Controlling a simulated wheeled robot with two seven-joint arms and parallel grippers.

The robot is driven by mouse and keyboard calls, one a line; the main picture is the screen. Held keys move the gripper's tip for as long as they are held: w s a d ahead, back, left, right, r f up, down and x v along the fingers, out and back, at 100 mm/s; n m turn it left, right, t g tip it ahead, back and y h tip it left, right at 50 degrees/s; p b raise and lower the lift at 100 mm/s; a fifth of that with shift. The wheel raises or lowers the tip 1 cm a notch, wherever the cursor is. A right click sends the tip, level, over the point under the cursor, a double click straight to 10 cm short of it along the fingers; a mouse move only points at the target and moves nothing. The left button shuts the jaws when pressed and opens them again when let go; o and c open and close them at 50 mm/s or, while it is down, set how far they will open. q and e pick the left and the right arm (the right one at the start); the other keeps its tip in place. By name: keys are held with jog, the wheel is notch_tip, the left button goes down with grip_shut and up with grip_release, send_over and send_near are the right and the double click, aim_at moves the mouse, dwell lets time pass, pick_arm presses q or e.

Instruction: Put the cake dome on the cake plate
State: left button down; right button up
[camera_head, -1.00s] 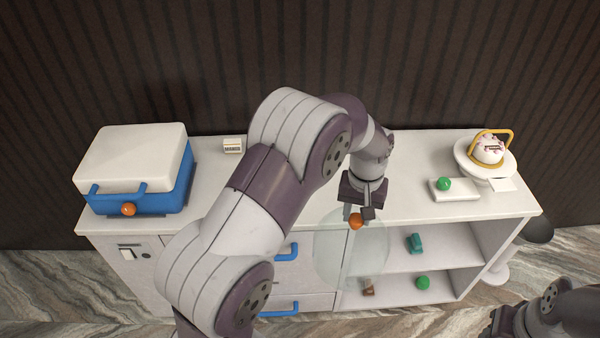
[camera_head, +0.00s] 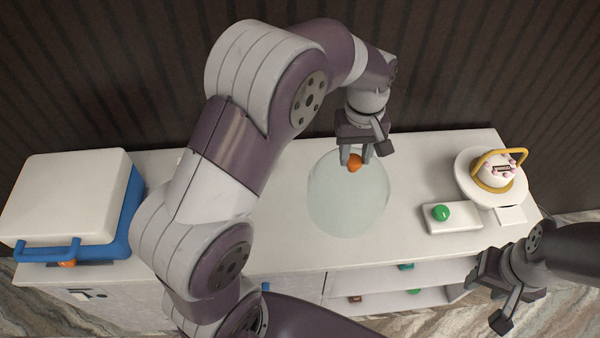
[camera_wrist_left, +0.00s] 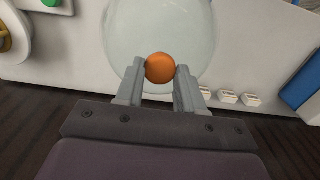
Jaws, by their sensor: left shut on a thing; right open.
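The cake dome (camera_head: 347,205) is clear glass with an orange knob (camera_head: 355,163). My left gripper (camera_head: 356,158) is shut on the knob, and the dome hangs below it, over the middle of the counter. The left wrist view shows the orange knob (camera_wrist_left: 160,67) between the two fingers, with the glass (camera_wrist_left: 160,25) beyond. The white cake plate (camera_head: 466,178) stands at the right end of the counter with a pink-dotted white cake (camera_head: 496,170) on it and a yellow handle-like hoop (camera_head: 480,160) around the cake. My right gripper (camera_head: 508,300) is open and empty at the lower right, in front of the counter.
A white block with a green knob (camera_head: 441,212) lies between the dome and plate, near a white card (camera_head: 511,215). A blue-and-white box (camera_head: 65,200) stands at the left end. Open shelves (camera_head: 390,285) are below the counter (camera_head: 290,235).

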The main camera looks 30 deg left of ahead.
aim_at(313, 167)
pick_arm(q)
jog(key=shift+a+f, duration=0.2)
jog(key=shift+a, duration=0.3)
jog(key=shift+a+f, duration=0.2)
jog(key=shift+a, duration=0.25)
jog(key=a+f+p, duration=0.1)
jog(key=a, duration=0.1)
jog(key=s+a+p, duration=0.1)
jog(key=a, duration=0.1)
jog(key=s+a+f+p, duration=0.1)
jog(key=a, duration=0.1)
jog(key=shift+s+a+f, duration=0.15)
jog(key=shift+s+f, duration=0.1)
jog(key=shift+f, duration=0.1)
notch_tip(313, 167, down, 7)
jog(key=w+a+p, duration=0.1)
jog(key=a, duration=0.1)
jog(key=shift+w+a+p, duration=0.15)
jog(key=shift+a+p, duration=0.25)
jog(key=c, duration=0.7)
grip_release()
jog(key=shift+w+r, duration=0.1)
jog(key=shift+r, duration=0.1)
pick_arm(e)
jog(key=r, duration=0.1)
jog(key=s+r, duration=0.1)
jog(key=r, duration=0.3)
jog(key=shift+s+d+r, duration=0.25)
jog(key=shift+s, duration=0.1)
